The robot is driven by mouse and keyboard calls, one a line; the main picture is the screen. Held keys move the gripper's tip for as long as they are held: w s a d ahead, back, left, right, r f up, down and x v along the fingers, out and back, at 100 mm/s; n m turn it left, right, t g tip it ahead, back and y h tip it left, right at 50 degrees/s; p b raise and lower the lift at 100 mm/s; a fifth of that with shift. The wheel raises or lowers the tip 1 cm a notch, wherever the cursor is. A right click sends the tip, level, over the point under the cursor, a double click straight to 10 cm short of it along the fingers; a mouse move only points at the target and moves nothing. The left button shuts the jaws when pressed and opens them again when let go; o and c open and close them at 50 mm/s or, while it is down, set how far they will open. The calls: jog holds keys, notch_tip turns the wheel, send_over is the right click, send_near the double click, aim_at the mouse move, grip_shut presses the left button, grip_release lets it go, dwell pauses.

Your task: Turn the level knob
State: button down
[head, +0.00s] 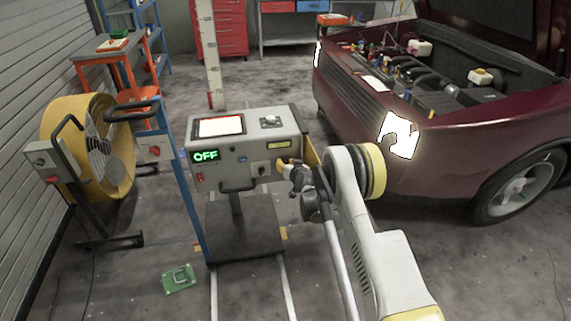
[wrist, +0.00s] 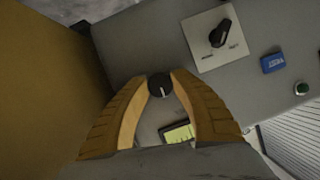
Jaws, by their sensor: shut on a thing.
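A small round black knob (wrist: 160,86) with a pale pointer line sits on the grey control box (head: 228,165). I take it as the level knob, though no label on it can be read. My gripper (wrist: 159,84) has its two yellow fingers closed on either side of this knob in the wrist view. In the head view my gripper (head: 283,163) reaches the right part of the box's front face from the right. There the fingers hide the knob.
A yellow-green label (wrist: 178,133) shows between my fingers. A yellow panel (wrist: 45,90) stands close beside my gripper. A car (head: 455,145) is at right.

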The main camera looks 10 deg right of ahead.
aim_at(283, 141)
jog(key=shift+m+y, duration=0.8)
jog(key=shift+m, duration=0.2)
jog(key=c, duration=1.1)
grip_release()
jog(key=shift+o, duration=0.2)
notch_tip(283, 141, up, 10)
jog(key=shift+r, duration=0.1)
